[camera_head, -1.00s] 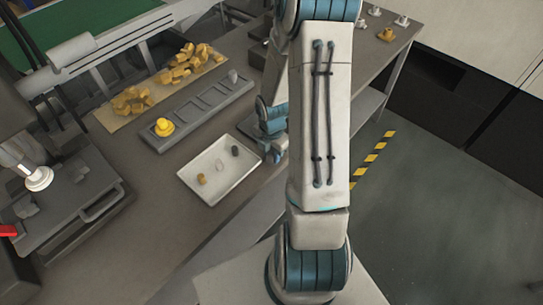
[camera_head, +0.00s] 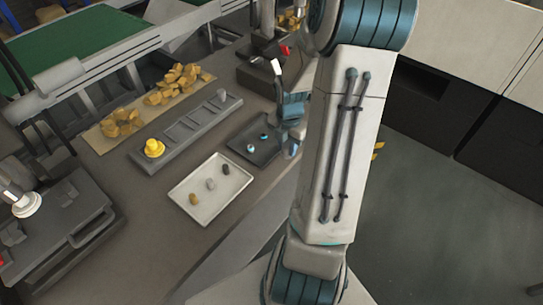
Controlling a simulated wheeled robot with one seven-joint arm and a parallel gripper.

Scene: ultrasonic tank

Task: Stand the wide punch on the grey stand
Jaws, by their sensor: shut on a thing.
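My gripper (camera_head: 293,148) is partly in view beside my forearm, near the right edge of a dark tray. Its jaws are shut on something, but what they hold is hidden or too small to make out. The dark tray (camera_head: 240,150) holds two small pieces with pale blue tops, one at its left (camera_head: 250,148) and one at its right (camera_head: 264,137). I cannot tell which piece is the wide punch. A long grey holder (camera_head: 172,160) with square recesses lies behind the trays. I cannot tell whether it is the grey stand.
A white tray (camera_head: 225,207) holds a tan, a grey and a dark piece. A yellow piece (camera_head: 154,148) and a grey piece (camera_head: 222,96) sit at the holder's ends. Yellow-brown lumps (camera_head: 178,82) lie behind. A dark block (camera_head: 258,76) stands beyond my gripper.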

